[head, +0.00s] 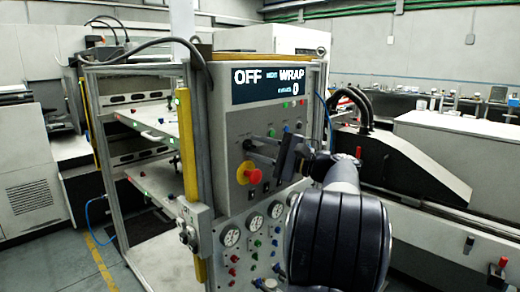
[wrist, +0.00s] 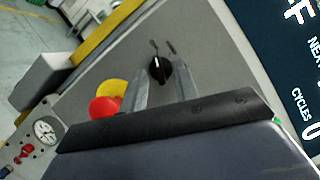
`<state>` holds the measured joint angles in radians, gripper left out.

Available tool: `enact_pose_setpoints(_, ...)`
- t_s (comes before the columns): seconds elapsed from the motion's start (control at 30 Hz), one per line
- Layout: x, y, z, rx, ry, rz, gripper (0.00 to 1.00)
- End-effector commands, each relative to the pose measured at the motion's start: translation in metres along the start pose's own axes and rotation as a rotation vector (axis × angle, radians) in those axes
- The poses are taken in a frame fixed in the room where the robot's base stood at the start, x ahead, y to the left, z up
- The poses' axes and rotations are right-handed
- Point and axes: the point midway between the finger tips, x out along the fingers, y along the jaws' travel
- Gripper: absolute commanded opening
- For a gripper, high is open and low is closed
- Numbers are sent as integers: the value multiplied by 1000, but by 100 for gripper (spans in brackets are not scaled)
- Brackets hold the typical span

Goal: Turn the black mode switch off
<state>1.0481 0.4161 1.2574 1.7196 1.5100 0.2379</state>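The black mode switch (wrist: 159,68) is a small round knob on the grey panel. In the wrist view it lies between and just beyond the tips of my gripper (wrist: 161,76), with some space at both sides. In the head view my gripper (head: 250,149) reaches the panel from the right, above the red stop button; there the knob is hard to make out behind the fingers. The fingers look parted and empty; whether they touch the knob is unclear. The display (head: 270,85) reads OFF, NEXT WRAP and a cycle count of 0.
A red stop button (head: 253,176) on a yellow base sits just below my fingers; it also shows in the wrist view (wrist: 104,107). Gauges (head: 230,235) and small coloured knobs are lower down. A yellow post (head: 188,140) stands left of the panel.

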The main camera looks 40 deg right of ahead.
Motion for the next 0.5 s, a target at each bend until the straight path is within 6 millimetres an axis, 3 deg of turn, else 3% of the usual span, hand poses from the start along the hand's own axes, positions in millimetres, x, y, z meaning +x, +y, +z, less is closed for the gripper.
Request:
enact_pose_setpoints(0.27, -6, 0, -1, 1, 1, -1, 29)
enact_pose_setpoints(0.5, -48, 1, -2, 0, 6, -2, 29)
